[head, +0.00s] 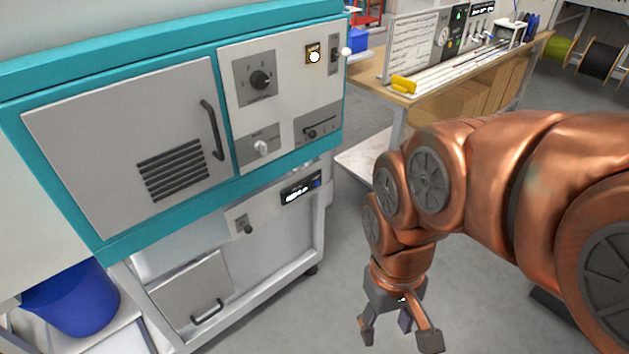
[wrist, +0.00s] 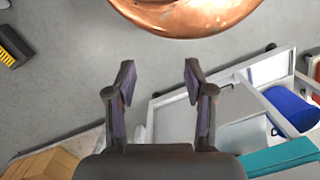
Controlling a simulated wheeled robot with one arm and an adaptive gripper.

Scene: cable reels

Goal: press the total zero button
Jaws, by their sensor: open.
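No button's label can be read, so I cannot tell which one is the total zero button. A second panel with a gauge and small controls (head: 447,38) stands on the far bench. My gripper (head: 400,333) hangs low over the floor, right of the machine and apart from it. In the wrist view my gripper (wrist: 159,82) is open and empty.
The upper panel has a rotary knob (head: 261,80), a grey dial (head: 261,148) and a slide lever (head: 312,132). A blue bin (head: 72,298) stands at lower left. A wooden bench (head: 470,88) is at the back. Grey floor between machine and arm is clear.

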